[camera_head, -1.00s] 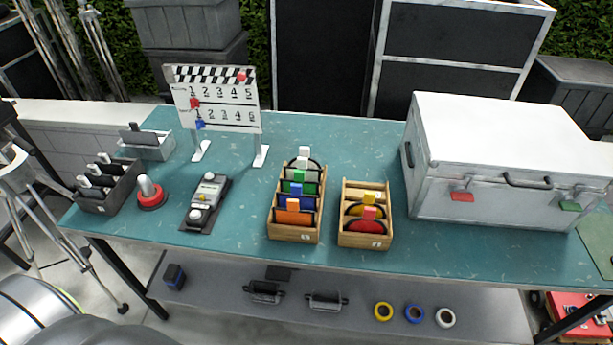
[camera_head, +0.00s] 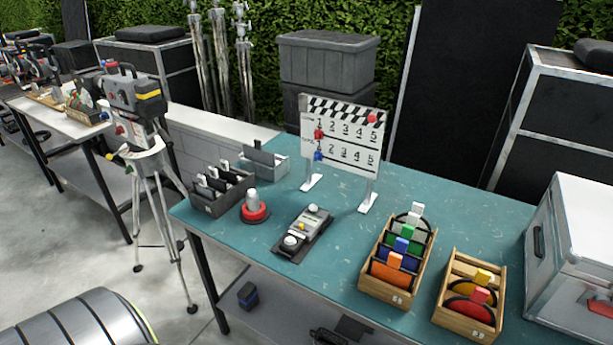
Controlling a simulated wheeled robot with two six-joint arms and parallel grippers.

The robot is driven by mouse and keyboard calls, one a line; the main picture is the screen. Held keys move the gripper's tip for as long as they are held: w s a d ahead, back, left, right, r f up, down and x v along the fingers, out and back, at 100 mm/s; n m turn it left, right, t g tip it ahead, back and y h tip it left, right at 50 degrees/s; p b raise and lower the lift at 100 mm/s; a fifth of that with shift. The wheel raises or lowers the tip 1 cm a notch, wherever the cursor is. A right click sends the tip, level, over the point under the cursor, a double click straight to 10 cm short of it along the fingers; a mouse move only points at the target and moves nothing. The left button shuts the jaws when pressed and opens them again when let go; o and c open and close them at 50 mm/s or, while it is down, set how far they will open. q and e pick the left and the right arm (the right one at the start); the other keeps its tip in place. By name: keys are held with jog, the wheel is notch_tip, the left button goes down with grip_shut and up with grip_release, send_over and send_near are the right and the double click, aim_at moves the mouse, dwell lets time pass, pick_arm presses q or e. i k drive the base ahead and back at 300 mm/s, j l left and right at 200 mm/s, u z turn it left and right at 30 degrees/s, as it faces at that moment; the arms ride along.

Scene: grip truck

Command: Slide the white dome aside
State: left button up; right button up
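On the teal table (camera_head: 350,243), a flat grey device (camera_head: 302,233) lies at an angle. It has a white dome (camera_head: 291,241) at its near end, a second pale rounded knob (camera_head: 313,209) at its far end and a small yellow button between them. To its left stands a red round base with a pale grey rounded top (camera_head: 252,201). Which of these rounded parts the task means, I cannot tell for sure. Neither of my grippers is in view, and nothing is touching the device.
Behind the device stands a clapperboard (camera_head: 342,137) on white feet. Grey bins (camera_head: 219,191) stand at the table's left end. Wooden boxes (camera_head: 394,272) of coloured discs and a white case (camera_head: 575,260) are on the right. A tripod with a camera-like unit (camera_head: 135,100) stands left of the table.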

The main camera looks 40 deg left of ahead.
aim_at(313, 208)
jog(key=u, duration=1.25)
